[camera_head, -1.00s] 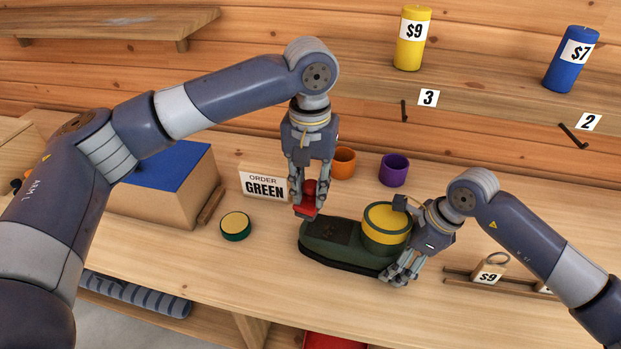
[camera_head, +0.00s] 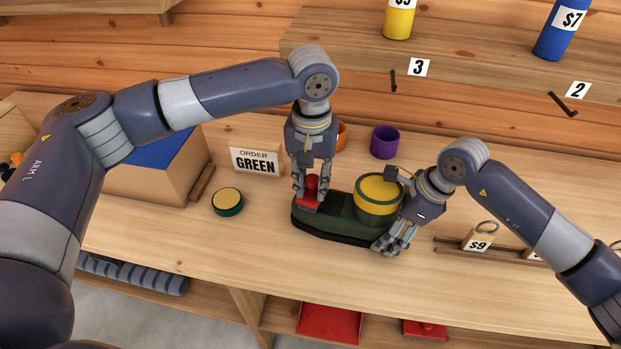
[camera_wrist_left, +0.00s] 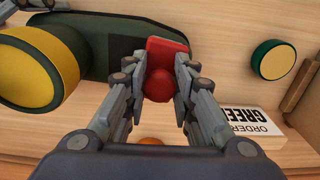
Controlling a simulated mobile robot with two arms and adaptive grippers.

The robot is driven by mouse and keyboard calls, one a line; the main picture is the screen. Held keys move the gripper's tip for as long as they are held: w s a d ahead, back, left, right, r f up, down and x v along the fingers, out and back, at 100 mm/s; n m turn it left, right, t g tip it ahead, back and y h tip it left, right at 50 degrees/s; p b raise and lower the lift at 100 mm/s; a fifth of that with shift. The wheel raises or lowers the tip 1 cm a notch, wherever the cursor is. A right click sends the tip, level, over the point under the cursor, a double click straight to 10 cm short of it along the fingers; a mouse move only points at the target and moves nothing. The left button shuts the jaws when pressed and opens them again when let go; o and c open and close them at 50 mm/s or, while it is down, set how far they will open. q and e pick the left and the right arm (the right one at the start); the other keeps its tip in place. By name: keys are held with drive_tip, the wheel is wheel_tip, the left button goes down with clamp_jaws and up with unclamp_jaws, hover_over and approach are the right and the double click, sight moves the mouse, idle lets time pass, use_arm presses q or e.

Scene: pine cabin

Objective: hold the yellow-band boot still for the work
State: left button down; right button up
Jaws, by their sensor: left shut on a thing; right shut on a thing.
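The yellow-band boot (camera_head: 345,226) is dark green and stands on the counter, its toe to the left and its yellow-banded round shaft (camera_head: 376,206) at the right. My right gripper (camera_head: 392,243) is shut on the boot at its heel end, beside the shaft. My left gripper (camera_head: 311,192) is shut on a red tool (camera_head: 309,200) with a round knob and flat base, at the boot's toe. In the left wrist view the red tool (camera_wrist_left: 164,84) overlaps the toe's edge; whether it touches cannot be told.
A green-sided tin with a yellow top (camera_head: 227,201) lies left of the boot. The ORDER GREEN sign (camera_head: 256,161), an orange cup (camera_head: 341,136) and a purple cup (camera_head: 385,142) stand behind. A rack with a $9 tag (camera_head: 477,239) is at right. The front counter is clear.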

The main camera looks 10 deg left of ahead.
use_arm(q)
drive_tip(key=shift+a+f, duration=0.1)
drive_tip(key=shift+a, duration=0.8)
drive_tip(key=shift+a+r, duration=0.15)
drive_tip(key=shift+r, duration=0.05)
wheel_tip(320, 180, up, 8)
